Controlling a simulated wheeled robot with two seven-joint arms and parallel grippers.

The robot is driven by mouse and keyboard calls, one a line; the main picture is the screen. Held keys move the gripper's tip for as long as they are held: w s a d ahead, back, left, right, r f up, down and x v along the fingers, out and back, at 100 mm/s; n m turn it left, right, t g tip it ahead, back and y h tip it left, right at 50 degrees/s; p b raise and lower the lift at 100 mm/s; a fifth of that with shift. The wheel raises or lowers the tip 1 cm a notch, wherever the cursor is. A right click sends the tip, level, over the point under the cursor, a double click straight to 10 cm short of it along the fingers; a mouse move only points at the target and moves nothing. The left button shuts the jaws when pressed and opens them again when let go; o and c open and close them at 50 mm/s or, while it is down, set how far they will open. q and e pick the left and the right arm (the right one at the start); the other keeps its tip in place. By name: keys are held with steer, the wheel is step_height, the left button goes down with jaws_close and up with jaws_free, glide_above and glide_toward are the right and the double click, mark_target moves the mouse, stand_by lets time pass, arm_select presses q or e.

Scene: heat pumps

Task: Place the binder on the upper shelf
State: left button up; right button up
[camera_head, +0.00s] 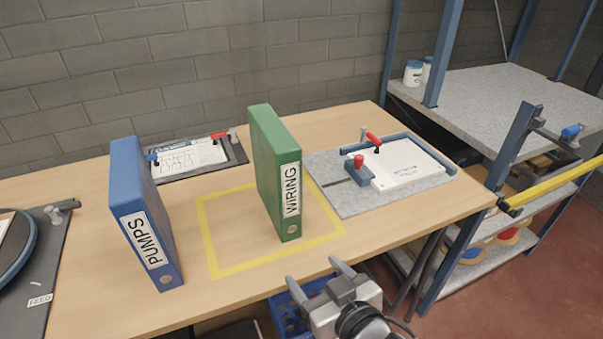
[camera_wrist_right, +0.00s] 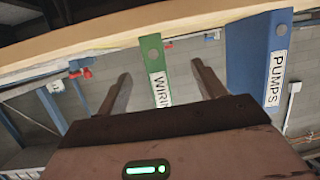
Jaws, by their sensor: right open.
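A green binder (camera_head: 267,165) labelled WIRING stands upright on the wooden table, inside the right part of a yellow taped outline (camera_head: 206,235). A blue binder (camera_head: 140,200) labelled PUMPS stands upright to its left, outside the outline. My right gripper (camera_head: 312,272) is open and empty at the table's front edge, in front of the green binder and apart from it. In the right wrist view, which is upside down, the green binder (camera_wrist_right: 152,58) shows between the open fingers and the blue binder (camera_wrist_right: 254,55) to the right. The rack's grey upper shelf (camera_head: 505,98) is at the right. My left gripper is not in view.
White jars (camera_head: 413,73) stand on the upper shelf's left end. Blue rack posts (camera_head: 443,55) and a yellow bar (camera_head: 555,182) border the rack. A blue crate (camera_head: 290,313) is below the table.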

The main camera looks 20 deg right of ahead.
mark_target(292, 182)
steer(key=w+r+m+t, duration=0.1)
steer(key=w+r+t, duration=0.25)
steer(key=r, duration=0.65)
steer(key=shift+h, duration=0.6)
steer(key=w, duration=0.3)
steer(key=w+p, duration=0.1)
steer(key=w, duration=0.5)
steer(key=shift+d+r+p, duration=0.2)
steer(key=shift+d+p, duration=0.1)
steer(key=shift+p, duration=0.05)
steer(key=shift+w, duration=0.5)
steer(key=w, duration=0.3)
steer(key=w+p, duration=0.1)
steer(key=shift+w+a+f, duration=0.1)
steer(key=shift+w+a, duration=0.15)
steer(key=shift+a, duration=0.05)
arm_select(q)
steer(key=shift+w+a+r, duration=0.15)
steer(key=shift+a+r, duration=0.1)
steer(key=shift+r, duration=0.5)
arm_select(e)
steer(key=shift+w, duration=0.25)
steer(key=shift+c, duration=0.3)
steer(key=c, duration=1)
jaws_close()
